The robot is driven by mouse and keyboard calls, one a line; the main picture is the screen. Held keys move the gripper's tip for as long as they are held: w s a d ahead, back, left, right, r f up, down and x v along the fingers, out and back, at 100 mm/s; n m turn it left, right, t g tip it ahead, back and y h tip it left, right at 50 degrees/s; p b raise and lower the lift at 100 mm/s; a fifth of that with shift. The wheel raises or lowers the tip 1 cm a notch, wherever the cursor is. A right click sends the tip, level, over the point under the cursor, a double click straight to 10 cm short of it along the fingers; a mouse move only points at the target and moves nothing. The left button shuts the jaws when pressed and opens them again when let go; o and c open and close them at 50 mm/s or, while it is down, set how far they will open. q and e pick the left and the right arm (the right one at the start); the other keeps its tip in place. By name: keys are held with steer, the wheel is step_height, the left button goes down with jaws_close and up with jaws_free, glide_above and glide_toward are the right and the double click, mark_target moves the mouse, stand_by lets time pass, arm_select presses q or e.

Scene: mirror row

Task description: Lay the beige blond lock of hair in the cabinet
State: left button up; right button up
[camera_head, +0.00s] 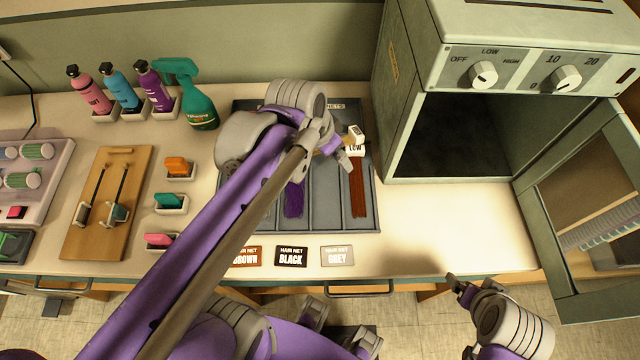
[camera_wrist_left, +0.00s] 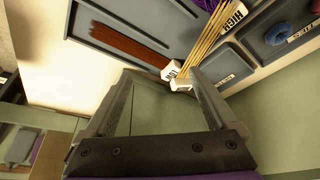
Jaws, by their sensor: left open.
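The beige blond lock (camera_wrist_left: 207,38) lies slanting at the tray in the left wrist view, with its white end cap close to my left fingertips. In the head view only a small tan part of it (camera_head: 327,146) shows beside my gripper; my arm hides the rest. My left gripper (camera_head: 345,150) is open over the tray's back right part, and its fingers also show in the wrist view (camera_wrist_left: 163,78). The cabinet (camera_head: 405,100) stands at the right with its door (camera_head: 577,195) swung open and its dark inside empty as far as I see. My right gripper (camera_head: 458,287) is at the lower right, away from the lock.
The grey tray (camera_head: 373,200) also holds a purple lock (camera_head: 293,199) and a reddish-brown lock (camera_head: 357,190). Hair net cards (camera_head: 291,256) lie in front. Bottles (camera_head: 122,92) and a green sprayer (camera_head: 200,108) stand at back left. The counter before the cabinet (camera_head: 440,215) is clear.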

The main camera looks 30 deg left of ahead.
arm_select(q)
steer(key=s+f+n, duration=0.1)
steer(key=s+f, duration=0.1)
steer(key=s, duration=0.1)
steer(key=s+d+f+n, duration=0.1)
steer(key=s+f, duration=0.2)
steer(key=s+f+n+t+y, duration=0.1)
steer(key=s+f, duration=0.2)
steer(key=shift+s+d+n, duration=0.15)
steer(key=shift+d+n, duration=0.05)
steer(key=shift+n, duration=0.1)
steer(key=shift+r, duration=0.1)
